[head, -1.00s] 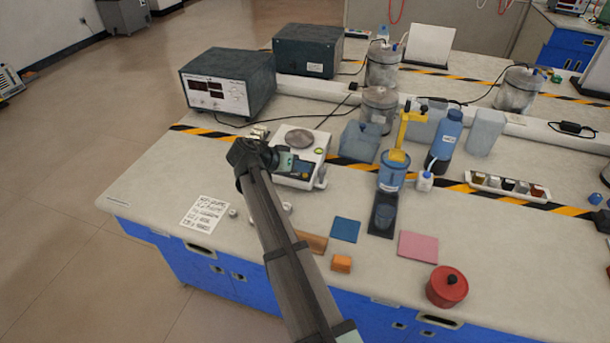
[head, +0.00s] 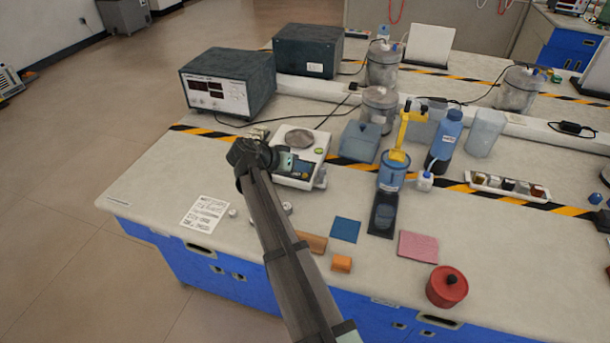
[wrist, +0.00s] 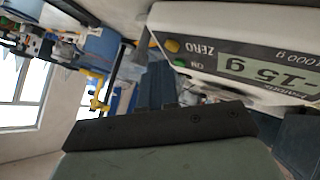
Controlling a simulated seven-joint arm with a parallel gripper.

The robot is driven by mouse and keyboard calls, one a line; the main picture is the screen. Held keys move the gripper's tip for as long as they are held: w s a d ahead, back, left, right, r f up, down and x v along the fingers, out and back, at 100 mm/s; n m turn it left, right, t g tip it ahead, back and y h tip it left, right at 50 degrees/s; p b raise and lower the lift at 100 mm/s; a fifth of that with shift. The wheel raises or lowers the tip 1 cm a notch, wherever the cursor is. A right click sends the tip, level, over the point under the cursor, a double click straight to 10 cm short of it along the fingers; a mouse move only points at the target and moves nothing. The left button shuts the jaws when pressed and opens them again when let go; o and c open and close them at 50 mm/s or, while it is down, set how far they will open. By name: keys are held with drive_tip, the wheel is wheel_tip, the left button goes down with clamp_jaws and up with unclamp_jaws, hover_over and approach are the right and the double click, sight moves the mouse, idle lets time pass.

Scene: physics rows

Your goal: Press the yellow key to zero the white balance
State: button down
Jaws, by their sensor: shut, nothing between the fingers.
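The white balance (head: 312,165) stands on the bench in the head view, with a round grey metal pan (head: 299,138) on top. In the wrist view its tilted front panel (wrist: 225,42) fills the upper right. The yellow key (wrist: 172,46) sits beside the printed word ZERO, and a green key (wrist: 179,62) is beside ON. The display (wrist: 275,75) shows digits that look like -15 g. My gripper (head: 287,161) is at the balance's front left and hides part of its front. In the wrist view my shut, empty fingers (wrist: 155,82) appear close to the keys; contact cannot be told.
A dark instrument box (head: 228,82) stands behind left. A printed sheet (head: 205,213) lies front left. A red pot (head: 446,287) stands front right.

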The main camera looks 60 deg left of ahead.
drive_tip(key=shift+f, duration=0.2)
drive_tip(key=shift+a+f, duration=0.1)
drive_tip(key=shift+f, duration=0.1)
drive_tip(key=shift+w+f, duration=0.1)
drive_tip(key=shift+f, duration=0.25)
idle(0.7)
drive_tip(key=shift+r, duration=0.75)
drive_tip(key=shift+s+d+r, duration=0.15)
drive_tip(key=shift+r, duration=0.65)
drive_tip(key=shift+s+d+r, duration=0.15)
drive_tip(key=shift+r, duration=0.7)
drive_tip(key=shift+s+d+r, duration=0.15)
drive_tip(key=shift+r, duration=0.65)
